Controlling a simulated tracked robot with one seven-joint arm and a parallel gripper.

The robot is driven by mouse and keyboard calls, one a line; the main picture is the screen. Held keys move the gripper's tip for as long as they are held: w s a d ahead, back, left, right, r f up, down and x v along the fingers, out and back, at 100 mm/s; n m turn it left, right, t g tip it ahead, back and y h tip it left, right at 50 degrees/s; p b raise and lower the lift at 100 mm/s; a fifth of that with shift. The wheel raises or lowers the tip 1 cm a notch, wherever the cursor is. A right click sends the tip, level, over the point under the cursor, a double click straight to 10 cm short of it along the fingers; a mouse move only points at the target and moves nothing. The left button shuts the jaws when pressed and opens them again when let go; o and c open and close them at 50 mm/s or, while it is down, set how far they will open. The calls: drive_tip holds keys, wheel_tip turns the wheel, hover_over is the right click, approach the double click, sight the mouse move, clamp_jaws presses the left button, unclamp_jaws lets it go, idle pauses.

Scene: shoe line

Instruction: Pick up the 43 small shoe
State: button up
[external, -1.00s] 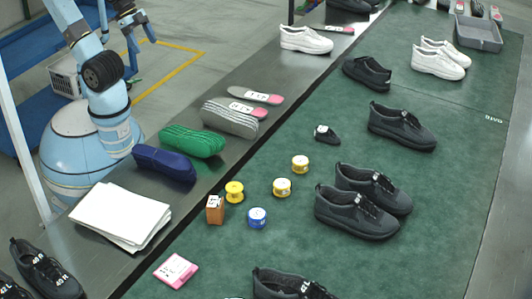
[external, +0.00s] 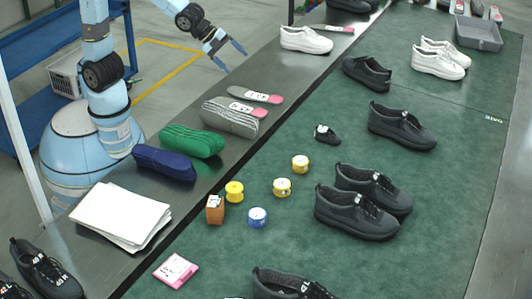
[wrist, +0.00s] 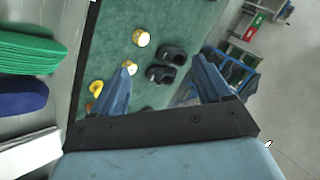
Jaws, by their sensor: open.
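A small dark shoe (external: 327,134) with a white label sits alone on the green mat, right of the grey insoles, in the external view. Its label is too small to read. My gripper (external: 235,63) is open and empty in the external view, held high at the upper left of the small shoe and well apart from it. In the wrist view my gripper (wrist: 163,64) shows two spread blue fingers. Dark footwear (wrist: 172,55) shows between them in the distance; I cannot tell whether it is the small shoe.
Larger black shoes (external: 357,212) lie to the right. Green insoles (external: 192,141) and a paper stack (external: 121,214) lie on the dark ledge.

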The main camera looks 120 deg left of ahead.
drive_tip(key=w+a+f+m+t, duration=0.1)
drive_tip(key=w+a+f+m, duration=0.4)
drive_tip(key=f+m, duration=0.3)
drive_tip(key=w+a+f+m+t, duration=0.2)
drive_tip(key=w+a+f+m, duration=0.3)
drive_tip(key=f, duration=0.5)
drive_tip(key=w+a+f+m+t, duration=0.1)
drive_tip(key=w+a+f+m, duration=0.4)
drive_tip(key=f+m, duration=0.3)
drive_tip(key=shift+w+f+m, duration=0.2)
drive_tip(key=shift+w+m, duration=0.2)
drive_tip(key=shift+m, duration=0.25)
drive_tip(key=shift+w+f+m, duration=0.2)
drive_tip(key=shift+w+m, duration=0.15)
drive_tip(key=shift+m, duration=0.3)
drive_tip(key=shift+f+m+h, duration=0.4)
drive_tip(key=shift+f+m, duration=0.05)
drive_tip(key=shift+m, duration=0.05)
approach(325, 134)
drive_tip(key=w+a+f, duration=0.1)
drive_tip(key=w+f, duration=0.1)
drive_tip(key=a+f, duration=0.1)
drive_tip(key=f, duration=0.1)
drive_tip(key=shift+w+a, duration=0.35)
drive_tip(key=shift+w, duration=0.05)
drive_tip(key=shift+r+x, duration=0.15)
drive_tip(key=shift+x, duration=1.3)
drive_tip(key=shift+r+x, duration=0.15)
drive_tip(key=shift+x, duration=1.35)
drive_tip(key=shift+w, duration=0.15)
